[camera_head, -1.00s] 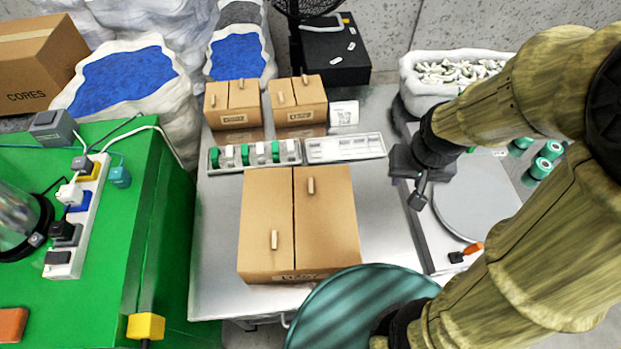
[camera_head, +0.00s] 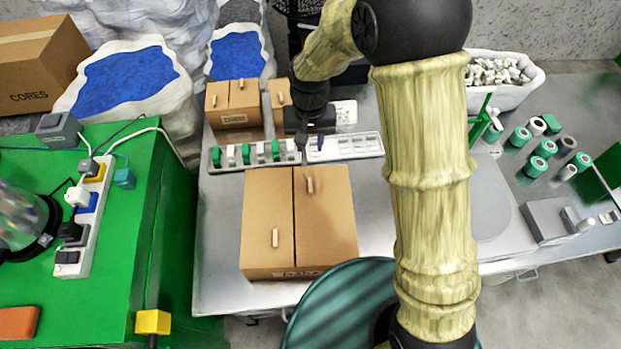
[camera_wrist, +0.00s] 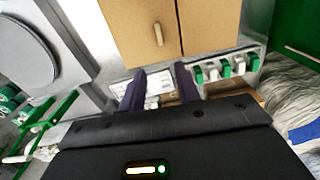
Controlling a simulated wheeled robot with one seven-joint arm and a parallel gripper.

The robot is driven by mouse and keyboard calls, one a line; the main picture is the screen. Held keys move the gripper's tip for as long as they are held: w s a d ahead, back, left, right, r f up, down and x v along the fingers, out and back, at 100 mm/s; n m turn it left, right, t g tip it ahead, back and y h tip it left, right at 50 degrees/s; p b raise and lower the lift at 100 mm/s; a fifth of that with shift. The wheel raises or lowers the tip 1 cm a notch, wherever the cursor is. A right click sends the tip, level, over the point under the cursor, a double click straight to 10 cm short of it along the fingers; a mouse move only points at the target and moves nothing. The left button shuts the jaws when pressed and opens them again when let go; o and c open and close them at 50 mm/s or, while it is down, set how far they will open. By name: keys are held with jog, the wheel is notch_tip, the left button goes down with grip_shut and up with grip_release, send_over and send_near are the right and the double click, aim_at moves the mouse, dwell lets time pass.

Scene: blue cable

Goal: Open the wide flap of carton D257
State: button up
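A large brown carton (camera_head: 268,225) stands on the metal table, its top split by a seam into two closed flaps. The wider right flap (camera_head: 328,225) has a small pale peg handle (camera_head: 310,185); the narrower left flap has another. Its front label is too small to read, so I cannot confirm D257. In the wrist view the wide flap (camera_wrist: 135,30) and its peg (camera_wrist: 158,34) lie beyond my fingers. My gripper (camera_head: 311,146) is open and empty, behind the carton's far edge, above the parts trays. Its two fingers stand apart in the wrist view (camera_wrist: 160,76).
Two smaller cartons stand at the back, the left one (camera_head: 232,110) clear, the right one (camera_head: 279,92) partly hidden by my arm. A parts tray with green and white pieces (camera_head: 230,160) and a white tray (camera_head: 350,147) lie behind the large carton. A green bench (camera_head: 110,240) is left.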

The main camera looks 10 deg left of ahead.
aim_at(310, 183)
notch_tip(310, 183, down, 17)
jog(key=p, duration=0.2)
jog(key=shift+f+p, duration=0.2)
jog(key=shift+p, duration=0.1)
dwell(0.4)
grip_shut()
